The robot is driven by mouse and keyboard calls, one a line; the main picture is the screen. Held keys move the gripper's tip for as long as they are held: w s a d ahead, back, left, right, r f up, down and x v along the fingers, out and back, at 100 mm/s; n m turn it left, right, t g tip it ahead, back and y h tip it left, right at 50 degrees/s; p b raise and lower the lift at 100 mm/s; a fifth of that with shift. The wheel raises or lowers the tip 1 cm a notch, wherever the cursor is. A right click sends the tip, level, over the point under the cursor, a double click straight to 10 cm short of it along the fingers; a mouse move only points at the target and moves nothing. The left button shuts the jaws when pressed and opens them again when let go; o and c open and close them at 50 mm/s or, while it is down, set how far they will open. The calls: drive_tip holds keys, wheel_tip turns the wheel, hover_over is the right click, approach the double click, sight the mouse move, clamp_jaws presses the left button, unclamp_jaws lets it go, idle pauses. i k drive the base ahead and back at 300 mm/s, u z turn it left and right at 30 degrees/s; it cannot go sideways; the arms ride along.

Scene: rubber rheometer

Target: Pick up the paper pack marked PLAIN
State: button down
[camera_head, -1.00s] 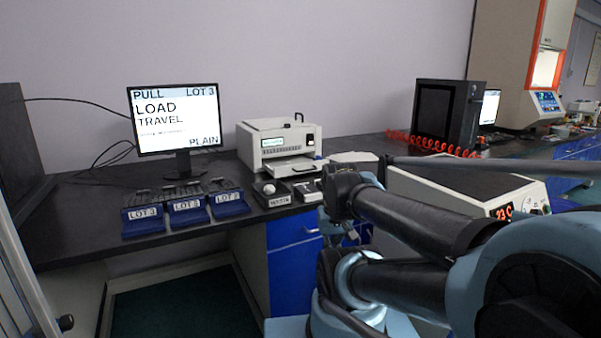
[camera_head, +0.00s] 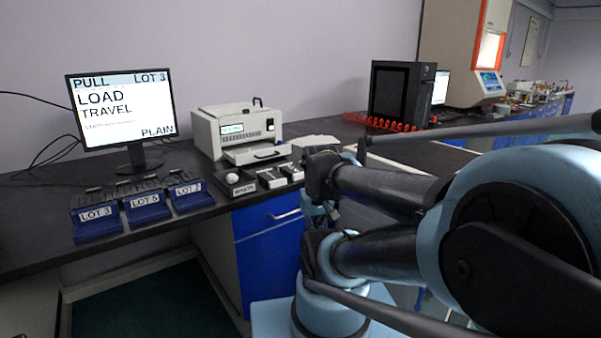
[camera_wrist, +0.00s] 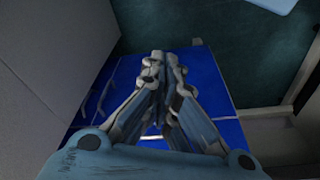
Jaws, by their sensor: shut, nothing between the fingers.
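I cannot make out a paper pack marked PLAIN in either view. The word PLAIN shows only on the monitor (camera_head: 122,108), with PULL, LOT 3 and LOAD TRAVEL. Small black-and-white items (camera_head: 272,179) lie in front of the white instrument (camera_head: 235,132); their markings are too small to read. In the wrist view my gripper (camera_wrist: 163,60) is shut and empty, with a blue cabinet front (camera_wrist: 208,88) beyond it. In the head view my arm covers part of the bench, and the fingertips cannot be made out.
Three blue trays, LOT 3 (camera_head: 97,226), LOT 5 (camera_head: 148,208) and LOT 7 (camera_head: 192,196), stand along the bench front. A labelled black holder with a white ball (camera_head: 235,184) sits to their right. A black box (camera_head: 402,92) with red coiled tubing (camera_head: 380,122) stands farther right.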

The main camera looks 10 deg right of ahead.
sight(295, 172)
drive_tip(key=u, duration=0.55)
drive_tip(key=k, duration=1.8)
drive_tip(key=z, duration=0.35)
drive_tip(key=i, duration=1)
drive_tip(key=u, duration=0.05)
